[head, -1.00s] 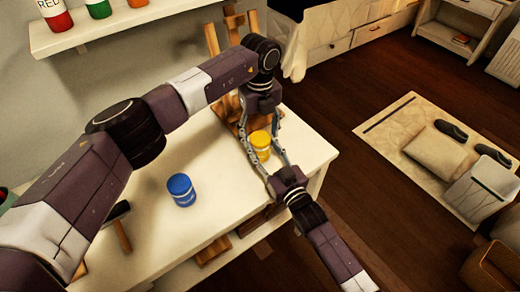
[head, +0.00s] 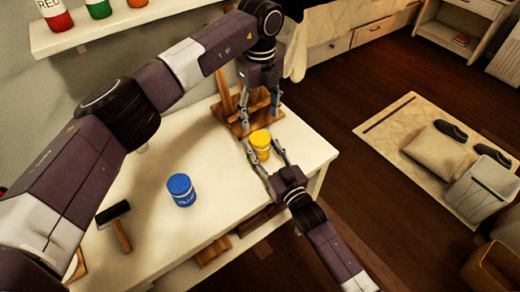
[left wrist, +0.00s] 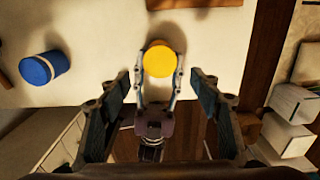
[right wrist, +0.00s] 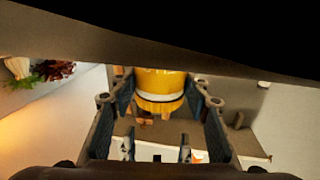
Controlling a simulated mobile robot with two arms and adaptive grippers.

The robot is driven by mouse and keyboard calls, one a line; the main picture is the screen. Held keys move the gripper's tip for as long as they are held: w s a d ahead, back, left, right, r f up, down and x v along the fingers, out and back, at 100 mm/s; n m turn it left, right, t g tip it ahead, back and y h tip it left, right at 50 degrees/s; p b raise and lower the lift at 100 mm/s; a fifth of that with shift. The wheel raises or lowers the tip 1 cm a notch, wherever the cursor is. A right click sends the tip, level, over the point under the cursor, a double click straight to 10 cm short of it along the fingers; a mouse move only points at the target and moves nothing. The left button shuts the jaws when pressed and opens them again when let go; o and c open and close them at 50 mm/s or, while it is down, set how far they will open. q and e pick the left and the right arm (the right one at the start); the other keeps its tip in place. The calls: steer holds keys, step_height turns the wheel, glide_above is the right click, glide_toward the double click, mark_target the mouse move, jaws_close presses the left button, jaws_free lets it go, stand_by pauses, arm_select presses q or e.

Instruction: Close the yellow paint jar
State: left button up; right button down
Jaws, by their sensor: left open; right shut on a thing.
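The yellow paint jar (head: 261,140) stands upright near the right end of the white table. Its round yellow top (left wrist: 160,59) looks like a lid lying flat on it. In the right wrist view the jar (right wrist: 160,82) shows a pale band between yellow parts. My right gripper (head: 262,150) is shut on the jar's sides from the front. My left gripper (head: 260,112) points down with open, empty fingers, above and behind the jar. In the left wrist view its fingers (left wrist: 160,79) are spread wide, apart from the jar.
A blue jar (head: 181,192) stands left of the yellow one. A wooden easel (head: 240,122) stands behind the yellow jar. A shelf (head: 90,34) with paint jars is on the wall. The table between the jars is clear.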

mark_target(260, 138)
stand_by(0.3)
arm_select(q)
steer(key=shift+f, duration=3.9)
steer(key=c, duration=1.2)
steer(key=shift+m, duration=1.6)
steer(key=o, duration=1.3)
